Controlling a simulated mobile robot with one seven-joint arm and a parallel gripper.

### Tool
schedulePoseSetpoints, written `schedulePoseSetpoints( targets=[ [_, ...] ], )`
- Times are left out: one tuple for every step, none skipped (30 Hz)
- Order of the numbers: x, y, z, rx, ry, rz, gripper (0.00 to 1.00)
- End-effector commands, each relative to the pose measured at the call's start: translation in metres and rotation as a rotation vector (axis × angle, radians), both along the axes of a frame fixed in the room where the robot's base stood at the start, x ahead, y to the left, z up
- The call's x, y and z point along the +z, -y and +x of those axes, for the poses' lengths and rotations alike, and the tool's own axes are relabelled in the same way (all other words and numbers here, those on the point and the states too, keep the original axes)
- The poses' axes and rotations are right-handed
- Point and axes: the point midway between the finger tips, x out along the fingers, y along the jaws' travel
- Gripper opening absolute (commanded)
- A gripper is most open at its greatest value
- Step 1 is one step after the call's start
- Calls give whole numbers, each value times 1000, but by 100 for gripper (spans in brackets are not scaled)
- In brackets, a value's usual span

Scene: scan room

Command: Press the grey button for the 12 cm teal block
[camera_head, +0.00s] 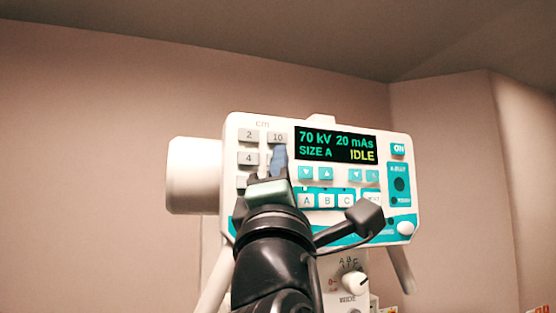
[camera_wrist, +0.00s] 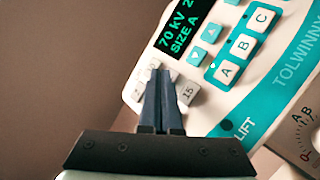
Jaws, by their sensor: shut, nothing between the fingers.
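The white control unit (camera_head: 232,130) has a block of grey "cm" buttons on its left side. In the head view I can read the 2 button (camera_head: 249,135), the 10 button (camera_head: 277,137) and the 4 button (camera_head: 248,158). My gripper (camera_head: 279,150) covers the spot just below 10, and no 12 label is readable. In the wrist view, my gripper (camera_wrist: 161,74) is shut and empty, its fingertips over the grey buttons beside the 15 button (camera_wrist: 187,92). Whether the tips touch a button cannot be told. No teal block shows.
The display (camera_head: 335,145) reads 70 kV, 20 mAs, SIZE A, IDLE. White A, B and C buttons (camera_head: 327,200) lie right of my gripper. The ON button (camera_head: 398,149) is at the upper right. A knob (camera_head: 355,283) sits below. Bare wall surrounds the unit.

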Motion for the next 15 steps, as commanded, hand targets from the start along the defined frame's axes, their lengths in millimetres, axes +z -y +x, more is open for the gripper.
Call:
schedulePoseSetpoints(
  targets=[
    [-1, 1, -3, -1, 0, -1, 0],
    [-1, 1, -5, 0, 1, -1, 0],
    [-1, 2, -7, 0, 1, -1, 0],
    [-1, 2, -8, -1, 1, -2, 0],
    [-1, 3, -9, -1, 0, -1, 0],
    [-1, 3, -10, -1, -1, 0, 0],
    [-1, 3, -11, -1, -1, 0, 0],
    [-1, 3, -11, -1, -1, 0, 0],
    [-1, 3, -11, 0, -1, 0, 0],
    [-1, 3, -11, 0, -1, 0, 0],
    [-1, 3, -11, 0, -1, 0, 0],
    [-1, 3, -11, 0, -1, 0, 0],
    [-1, 3, -11, 0, -1, 0, 0],
    [-1, 3, -11, 0, -1, 0, 0],
    [-1, 3, -11, 0, 0, 0, 0]
  ],
)
